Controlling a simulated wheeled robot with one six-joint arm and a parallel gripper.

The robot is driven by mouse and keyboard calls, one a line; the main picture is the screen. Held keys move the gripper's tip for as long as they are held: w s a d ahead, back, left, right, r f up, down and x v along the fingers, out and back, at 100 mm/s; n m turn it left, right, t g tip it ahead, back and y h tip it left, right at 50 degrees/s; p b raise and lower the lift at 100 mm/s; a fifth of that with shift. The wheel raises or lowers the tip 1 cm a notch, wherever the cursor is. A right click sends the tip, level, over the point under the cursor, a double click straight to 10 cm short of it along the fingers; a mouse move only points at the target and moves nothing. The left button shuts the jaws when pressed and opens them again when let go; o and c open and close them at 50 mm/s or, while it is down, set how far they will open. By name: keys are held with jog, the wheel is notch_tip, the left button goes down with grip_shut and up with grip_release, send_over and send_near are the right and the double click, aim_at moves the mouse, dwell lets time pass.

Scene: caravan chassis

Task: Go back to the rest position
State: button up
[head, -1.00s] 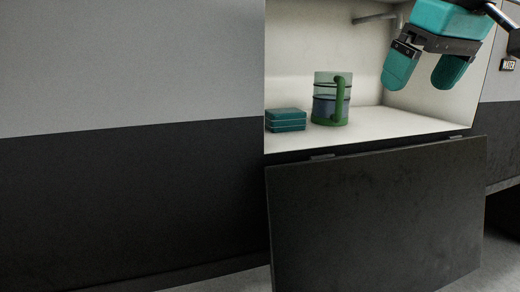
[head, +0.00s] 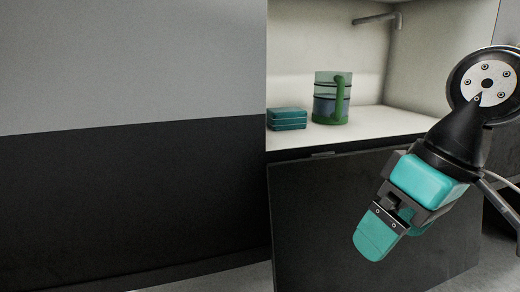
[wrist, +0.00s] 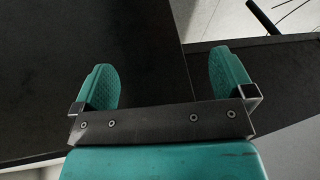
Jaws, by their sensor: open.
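My gripper (head: 392,238) has teal fingers and points down to the left in the head view. It is in front of the dark lowered flap (head: 325,225), outside and below the open compartment (head: 400,122). In the wrist view my gripper (wrist: 163,88) shows its two fingers wide apart with nothing between them. Behind the fingers there is only a dark panel and pale floor.
A clear jug with a green handle and base (head: 331,97) stands upright in the compartment. A stack of teal boxes (head: 287,119) is to its left. A grey pipe (head: 378,19) is on the compartment's wall. The grey and black body side (head: 130,130) fills the left.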

jog(key=s+a+f+g+p, duration=0.1)
jog(key=s+a+f+p, duration=0.1)
jog(key=s+f, duration=0.35)
notch_tip(320, 180, up, 23)
jog(key=s+p, duration=0.1)
jog(key=p, duration=2)
jog(key=shift+s+d+r+n+y, duration=0.15)
jog(key=shift+s+d+n+y, duration=0.05)
jog(key=shift+d+n+y, duration=0.1)
